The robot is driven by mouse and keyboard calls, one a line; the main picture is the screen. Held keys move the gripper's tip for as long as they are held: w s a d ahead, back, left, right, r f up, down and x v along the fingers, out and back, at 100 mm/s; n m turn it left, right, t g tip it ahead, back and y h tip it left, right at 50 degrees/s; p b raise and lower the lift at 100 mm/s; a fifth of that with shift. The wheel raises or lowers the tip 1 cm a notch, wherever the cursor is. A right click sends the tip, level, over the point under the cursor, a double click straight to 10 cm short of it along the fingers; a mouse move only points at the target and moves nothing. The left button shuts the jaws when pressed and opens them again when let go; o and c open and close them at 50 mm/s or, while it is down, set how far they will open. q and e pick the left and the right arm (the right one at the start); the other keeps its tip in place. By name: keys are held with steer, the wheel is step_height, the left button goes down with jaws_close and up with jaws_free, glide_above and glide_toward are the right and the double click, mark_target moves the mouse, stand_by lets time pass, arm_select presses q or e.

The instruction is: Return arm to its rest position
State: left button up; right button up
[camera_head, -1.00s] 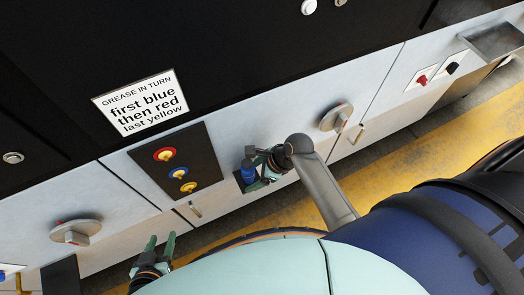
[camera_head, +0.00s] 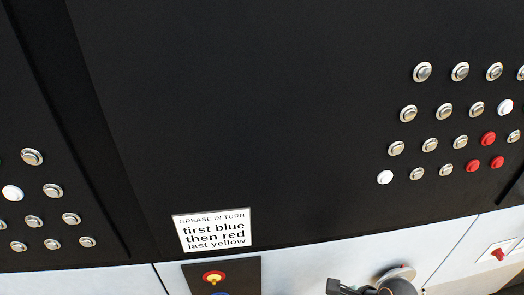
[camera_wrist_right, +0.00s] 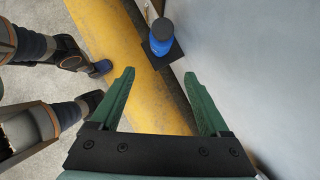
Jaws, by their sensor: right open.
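My right gripper (camera_wrist_right: 159,74) is open in the right wrist view, its two green fingers apart with nothing between them. Beyond the fingertips, a blue canister with a dark top (camera_wrist_right: 161,36) stands on a small black shelf (camera_wrist_right: 169,56) against the pale cabinet wall. The canister is apart from the fingers. My left gripper is not recognisable in either current view.
The head view shows a black panel with button groups, a sign (camera_head: 212,231) reading "first blue then red last yellow", and a red-rimmed yellow fitting (camera_head: 213,278). A yellow floor strip (camera_wrist_right: 120,40) runs below the cabinet.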

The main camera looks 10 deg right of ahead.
steer(key=s+f+n+t+h, duration=0.1)
steer(key=s+f+n+t, duration=0.1)
steer(key=n, duration=1.1)
steer(key=s+f+n+t+h, duration=0.1)
steer(key=f+n+t, duration=0.3)
steer(key=n, duration=0.9)
steer(key=shift+s+f+h, duration=0.4)
steer(key=shift+s+f, duration=0.45)
steer(key=shift+f, duration=0.1)
